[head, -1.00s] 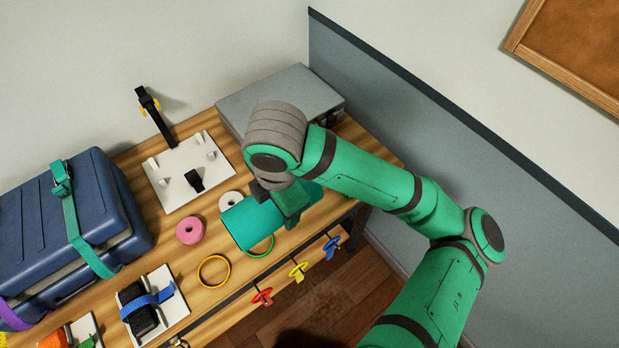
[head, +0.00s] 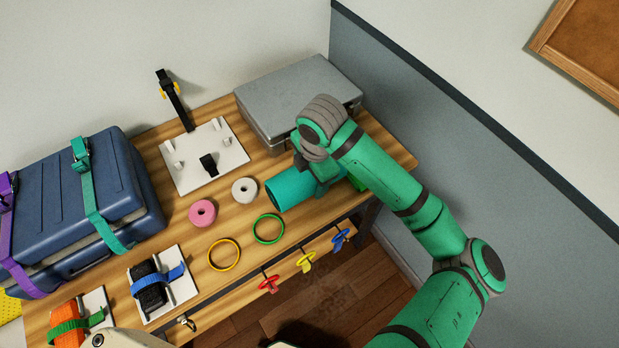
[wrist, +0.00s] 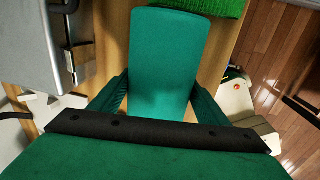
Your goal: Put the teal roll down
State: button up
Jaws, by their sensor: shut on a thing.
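My gripper (head: 322,178) is shut around the teal roll (head: 287,190), with one finger on each side of it. In the head view the roll lies level over the right part of the wooden table, and the gripper and arm hide its right end. In the wrist view the roll (wrist: 165,50) extends forward from between the fingers (wrist: 160,98). I cannot tell whether its underside touches the table.
A grey metal case (head: 298,95) stands behind the roll. A green textured piece (wrist: 205,5) lies past the roll. A green ring (head: 268,229), a yellow ring (head: 224,255), a white roll (head: 244,190) and a pink roll (head: 202,213) lie to the left.

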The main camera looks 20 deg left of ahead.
jog(key=shift+f, duration=0.8)
jog(key=o, duration=1.1)
jog(key=shift+f, duration=0.1)
jog(key=shift+o, duration=0.2)
jog(key=r, duration=0.4)
jog(key=d+r, duration=0.1)
jog(key=r, duration=0.3)
jog(key=s+r, duration=0.1)
jog(key=r, duration=0.3)
jog(key=shift+s+d, duration=0.1)
jog(key=shift+d, duration=0.15)
